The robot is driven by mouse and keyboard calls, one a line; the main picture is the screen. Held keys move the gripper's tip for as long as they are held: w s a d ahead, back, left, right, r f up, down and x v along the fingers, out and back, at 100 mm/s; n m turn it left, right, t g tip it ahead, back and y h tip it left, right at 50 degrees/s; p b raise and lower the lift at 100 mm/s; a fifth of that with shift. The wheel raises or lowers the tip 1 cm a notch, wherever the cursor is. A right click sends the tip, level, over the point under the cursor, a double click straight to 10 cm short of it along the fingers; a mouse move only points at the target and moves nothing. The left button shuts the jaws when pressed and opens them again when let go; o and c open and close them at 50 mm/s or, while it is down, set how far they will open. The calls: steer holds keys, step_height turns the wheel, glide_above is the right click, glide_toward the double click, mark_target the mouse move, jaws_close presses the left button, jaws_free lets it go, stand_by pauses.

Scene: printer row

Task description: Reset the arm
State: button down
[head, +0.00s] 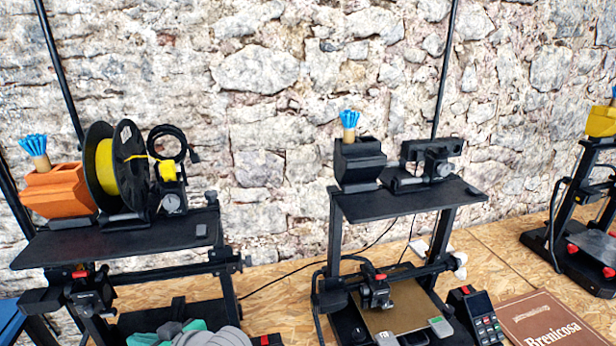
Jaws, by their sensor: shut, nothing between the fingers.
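My gripper and my arm do not show in the head view, so their pose is hidden. The view holds a row of 3D printers against a stone wall. The left printer (130,243) has a black top shelf, and the middle printer (410,205) has one too. Part of a third printer (573,235) shows at the right edge.
An orange bin (58,192), a yellow filament spool (106,168) and a black bin (358,165) stand on the shelves. Teal and grey pieces (213,337) lie at the bottom left. A brown Brenicosa box (545,318) lies on the wooden bench (490,262).

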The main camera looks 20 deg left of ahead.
steer(key=w+d+f+m+t+y, duration=0.1)
steer(key=w+d+m+t+y, duration=0.1)
steer(key=w+d+m+t, duration=0.55)
steer(key=s+d+f+m+t+h, duration=0.3)
steer(key=d+f+m+t+h, duration=0.15)
steer(key=d+f, duration=0.4)
steer(key=s+d+f+m+t+h, duration=0.3)
steer(key=s+d+f+m+h, duration=0.15)
steer(key=d, duration=0.75)
steer(key=s+d+f+n+h, duration=0.1)
steer(key=s+d+h, duration=0.5)
steer(key=s+d, duration=1.2)
steer(key=shift+s+d+f+n, duration=0.3)
steer(key=shift+d+f+n, duration=0.15)
steer(key=shift+n, duration=0.4)
